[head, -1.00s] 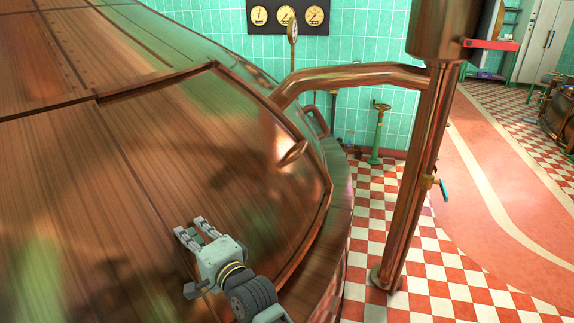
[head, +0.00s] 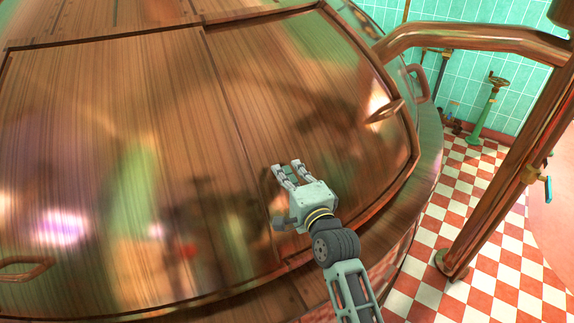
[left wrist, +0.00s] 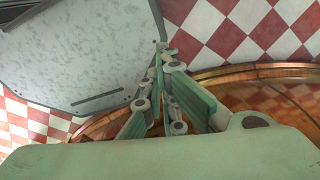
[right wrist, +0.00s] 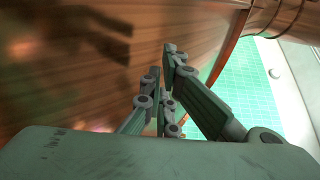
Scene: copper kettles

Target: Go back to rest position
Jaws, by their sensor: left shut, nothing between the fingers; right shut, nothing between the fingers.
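My right gripper (head: 287,167) shows in the head view in front of the large copper kettle (head: 130,110). Its fingers are shut and empty. My left gripper is out of the head view. In the left wrist view its fingers (left wrist: 163,48) are shut with nothing between them. Red and white floor tiles (left wrist: 235,25) and a curved copper rim (left wrist: 275,72) lie beyond them. Whether the right gripper touches the kettle is hard to tell.
A copper pipe (head: 470,40) joins the kettle on the right, near an upright copper post (head: 505,190). Hatch handles stand out at the right (head: 385,111) and lower left (head: 25,268). A green valve stand (head: 487,110) is by the tiled wall.

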